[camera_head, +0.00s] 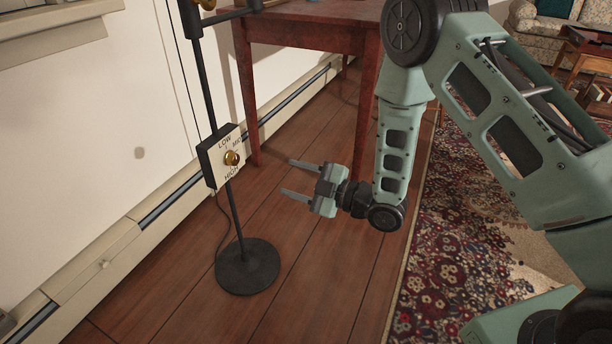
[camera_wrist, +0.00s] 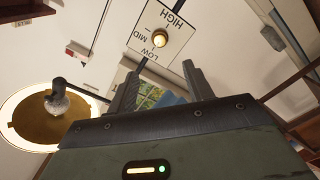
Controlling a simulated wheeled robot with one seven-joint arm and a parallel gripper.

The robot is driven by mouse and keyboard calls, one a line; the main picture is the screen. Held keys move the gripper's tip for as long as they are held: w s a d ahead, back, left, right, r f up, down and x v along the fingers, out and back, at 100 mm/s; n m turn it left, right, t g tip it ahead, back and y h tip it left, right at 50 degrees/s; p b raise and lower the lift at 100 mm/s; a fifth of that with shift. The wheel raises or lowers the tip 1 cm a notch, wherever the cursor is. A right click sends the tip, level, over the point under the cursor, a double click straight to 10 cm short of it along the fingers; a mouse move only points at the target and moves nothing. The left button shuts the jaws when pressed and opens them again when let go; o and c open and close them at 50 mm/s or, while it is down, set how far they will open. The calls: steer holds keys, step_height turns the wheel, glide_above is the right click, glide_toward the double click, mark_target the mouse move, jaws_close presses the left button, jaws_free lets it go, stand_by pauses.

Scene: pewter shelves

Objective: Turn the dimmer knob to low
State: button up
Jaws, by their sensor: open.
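The dimmer knob (camera_head: 231,158) is a small round brass knob on a pale panel (camera_head: 208,163) marked LOW, MID and HIGH. The panel is fixed to the black pole of a floor stand. In the wrist view the knob (camera_wrist: 159,39) shows beyond my fingertips, with the panel (camera_wrist: 180,48) around it. I cannot tell which mark the knob points to. My gripper (camera_head: 288,178) is open and empty, to the right of the panel and apart from it. Its two fingers point toward the stand; the gripper also shows in the wrist view (camera_wrist: 158,72).
The stand's round black base (camera_head: 247,267) rests on the wooden floor. A red-brown table (camera_head: 300,14) stands behind, with a leg close to the panel. A wall with a baseboard heater (camera_head: 105,250) runs along the left. A patterned rug (camera_head: 440,270) lies to the right.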

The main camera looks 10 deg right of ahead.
steer(key=shift+v, duration=1.2)
